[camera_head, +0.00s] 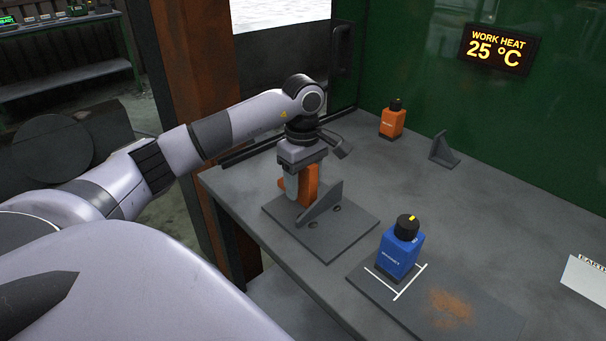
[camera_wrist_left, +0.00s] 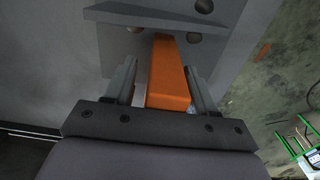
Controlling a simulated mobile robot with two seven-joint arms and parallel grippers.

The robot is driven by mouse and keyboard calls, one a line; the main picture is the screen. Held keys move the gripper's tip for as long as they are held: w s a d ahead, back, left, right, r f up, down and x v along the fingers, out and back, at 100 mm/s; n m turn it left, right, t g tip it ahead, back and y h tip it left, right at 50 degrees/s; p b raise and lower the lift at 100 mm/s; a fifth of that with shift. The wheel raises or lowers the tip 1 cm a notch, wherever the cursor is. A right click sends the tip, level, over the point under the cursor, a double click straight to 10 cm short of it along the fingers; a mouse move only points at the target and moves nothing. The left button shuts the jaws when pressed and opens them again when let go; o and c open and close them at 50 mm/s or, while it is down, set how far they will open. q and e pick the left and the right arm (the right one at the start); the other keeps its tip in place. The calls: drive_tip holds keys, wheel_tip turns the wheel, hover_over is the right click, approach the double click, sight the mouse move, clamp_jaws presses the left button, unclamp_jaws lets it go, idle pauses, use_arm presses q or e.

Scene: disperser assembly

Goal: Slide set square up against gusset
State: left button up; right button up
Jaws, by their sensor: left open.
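An orange piece, seemingly the set square (camera_head: 311,181), stands on the grey base plate (camera_head: 352,234). A grey triangular gusset (camera_head: 323,204) stands on the same plate, just in front of it. In the left wrist view, the orange piece (camera_wrist_left: 168,77) points toward the gusset (camera_wrist_left: 165,18); I cannot tell whether they touch. My left gripper (camera_head: 296,190) is open and points down around the orange piece. In the left wrist view, its fingers (camera_wrist_left: 161,88) are on either side of the piece. The gripper hides part of the piece in the head view. My right gripper is not in view.
A blue magnet block (camera_head: 399,254) with a black knob stands on a marked plate to the right. An orange magnet block (camera_head: 392,121) and a loose grey triangular bracket (camera_head: 443,150) stand at the back. The bench (camera_head: 460,210) between them is clear.

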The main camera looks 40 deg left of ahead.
use_arm(q)
clamp_jaws()
drive_tip(key=shift+d+p, duration=0.35)
drive_tip(key=shift+d, duration=0.55)
idle(0.9)
drive_tip(key=shift+o, duration=0.4)
unclamp_jaws()
wheel_tip(320, 180, up, 7)
drive_tip(key=shift+s+r, duration=0.1)
